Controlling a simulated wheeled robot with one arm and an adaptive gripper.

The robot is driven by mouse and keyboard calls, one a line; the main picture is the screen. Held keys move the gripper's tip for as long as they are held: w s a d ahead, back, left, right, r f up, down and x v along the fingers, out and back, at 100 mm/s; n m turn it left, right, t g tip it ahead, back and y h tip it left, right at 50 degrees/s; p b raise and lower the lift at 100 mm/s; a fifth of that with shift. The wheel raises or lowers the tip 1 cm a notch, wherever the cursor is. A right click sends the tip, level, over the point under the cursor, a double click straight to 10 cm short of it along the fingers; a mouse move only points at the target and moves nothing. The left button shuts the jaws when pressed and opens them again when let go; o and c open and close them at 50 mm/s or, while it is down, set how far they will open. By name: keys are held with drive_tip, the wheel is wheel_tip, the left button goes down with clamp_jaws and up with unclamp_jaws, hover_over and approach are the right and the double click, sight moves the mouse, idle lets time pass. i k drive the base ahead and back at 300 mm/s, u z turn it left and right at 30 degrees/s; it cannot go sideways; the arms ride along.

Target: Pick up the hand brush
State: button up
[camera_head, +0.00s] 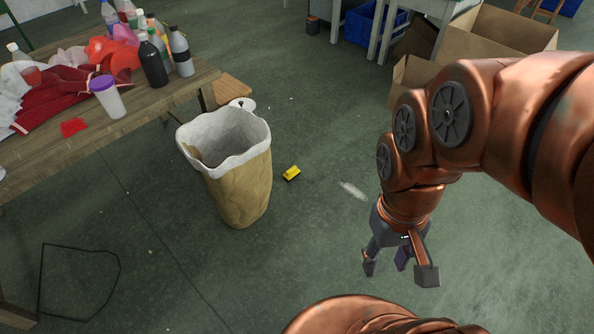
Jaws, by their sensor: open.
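A small yellow thing with dark parts (291,173) lies on the green floor just right of the paper waste bag. It may be the hand brush, but it is too small to tell. Nothing else in view is clearly a hand brush. My gripper (398,270) hangs from my copper-coloured arm at the lower right, pointing down. Its dark fingers are spread open, with nothing seen between them. It is to the right of the yellow thing and nearer to me, well apart from it.
A brown paper waste bag with a white rim (250,190) stands beside the wooden workbench (60,150). The bench holds bottles (152,65), red cloth and a purple-lidded cup (108,97). Cardboard boxes (490,45) stand at the top right.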

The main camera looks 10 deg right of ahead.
sight(292, 173)
drive_tip(key=z, duration=0.25)
drive_tip(key=i, duration=1.65)
drive_tip(key=u, duration=1.55)
